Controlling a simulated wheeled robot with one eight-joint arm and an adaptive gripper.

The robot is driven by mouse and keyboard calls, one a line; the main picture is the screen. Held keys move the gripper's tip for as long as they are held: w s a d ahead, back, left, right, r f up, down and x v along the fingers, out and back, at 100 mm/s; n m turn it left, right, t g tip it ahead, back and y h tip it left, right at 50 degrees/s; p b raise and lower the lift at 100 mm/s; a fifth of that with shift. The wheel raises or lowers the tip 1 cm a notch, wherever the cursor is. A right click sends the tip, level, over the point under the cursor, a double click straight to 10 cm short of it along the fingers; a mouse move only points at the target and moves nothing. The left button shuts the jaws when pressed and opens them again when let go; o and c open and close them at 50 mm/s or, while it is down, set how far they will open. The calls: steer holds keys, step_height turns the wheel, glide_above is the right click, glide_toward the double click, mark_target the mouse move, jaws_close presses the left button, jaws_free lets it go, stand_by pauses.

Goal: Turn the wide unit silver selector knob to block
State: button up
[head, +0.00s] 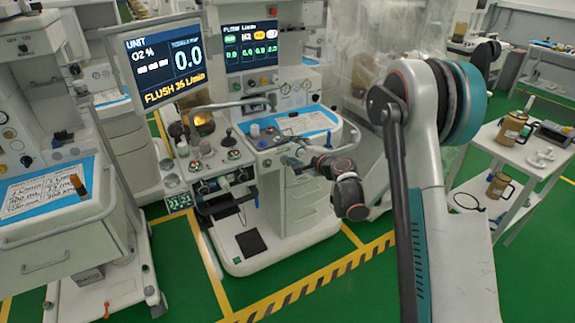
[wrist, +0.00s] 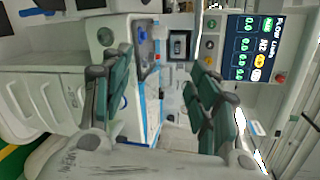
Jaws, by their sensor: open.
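The wide unit (head: 290,195) stands in the middle of the head view, with two lit screens and a blue-topped work surface. A small grey knob (head: 254,131) stands on its front panel; it looks like the silver selector knob, but its setting and labels are too small to read. My gripper (head: 292,160) is at the front edge of this unit, to the right of and below the knob, apart from it. In the wrist view, the two green-padded fingers of my gripper (wrist: 160,105) are spread wide with nothing between them. A round grey knob (wrist: 106,37) shows beyond the left finger.
A black-knobbed lever (head: 228,133) and an amber-lit canister (head: 203,122) stand left of the grey knob. A horizontal bar (head: 230,105) crosses above the panel. Another cart (head: 60,200) stands at left, and a white table with jugs (head: 520,150) at right. Green floor is open in front.

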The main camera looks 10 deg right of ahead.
steer(key=w+d+f+m+t+h, duration=0.1)
steer(key=d+f+m+t, duration=0.2)
steer(key=f, duration=0.5)
steer(key=w+d+f+m, duration=0.15)
steer(key=f+m, duration=0.25)
steer(key=f, duration=0.4)
steer(key=b+x, duration=0.5)
steer(key=x, duration=0.7)
steer(key=shift+w+f, duration=0.25)
steer(key=shift+w, duration=0.2)
steer(key=c, duration=1.1)
